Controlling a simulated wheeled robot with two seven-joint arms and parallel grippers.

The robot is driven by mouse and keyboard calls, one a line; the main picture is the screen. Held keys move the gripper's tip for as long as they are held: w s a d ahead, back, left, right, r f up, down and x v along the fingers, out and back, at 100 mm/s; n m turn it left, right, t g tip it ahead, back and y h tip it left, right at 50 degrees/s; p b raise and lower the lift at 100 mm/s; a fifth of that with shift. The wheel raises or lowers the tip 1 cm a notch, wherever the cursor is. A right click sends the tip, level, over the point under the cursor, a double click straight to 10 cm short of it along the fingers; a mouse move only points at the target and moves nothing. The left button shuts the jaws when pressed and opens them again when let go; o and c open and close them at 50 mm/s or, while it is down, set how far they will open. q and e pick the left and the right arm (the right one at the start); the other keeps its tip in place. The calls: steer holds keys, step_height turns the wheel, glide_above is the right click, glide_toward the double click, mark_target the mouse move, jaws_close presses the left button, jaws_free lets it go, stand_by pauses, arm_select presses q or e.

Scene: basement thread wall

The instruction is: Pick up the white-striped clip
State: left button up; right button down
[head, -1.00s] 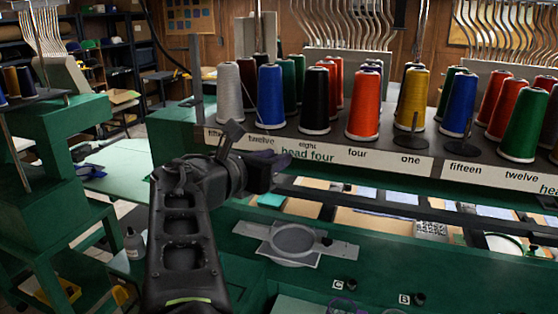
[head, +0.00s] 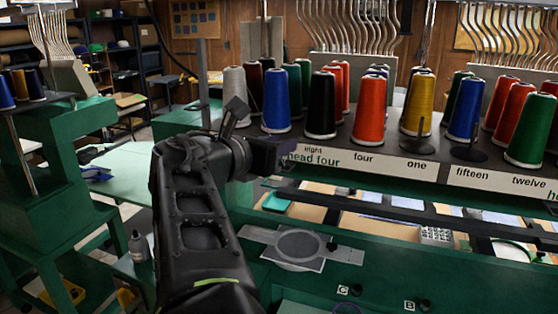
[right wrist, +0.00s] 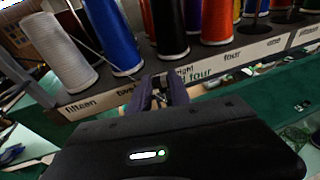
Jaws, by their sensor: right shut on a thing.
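My right gripper (head: 282,158) is in front of the thread rack's label strip in the head view, left of the words "head four". In the right wrist view its two dark purplish fingers (right wrist: 159,92) are close together, with a small dark and pale piece between them. I take this piece to be the white-striped clip (right wrist: 158,97); its stripes are too small to make out, and the fingers hide most of it. In the head view the clip cannot be told from the gripper. My left gripper is not in view.
Cone spools stand along the rack (head: 376,159) just behind the gripper, including a white spool (head: 235,95) and a blue spool (head: 275,100). A round hoop (head: 299,246) lies on the green machine bed below. A pale green table (head: 125,175) is at left.

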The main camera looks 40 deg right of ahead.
step_height(320, 180, up, 6)
stand_by(1.4)
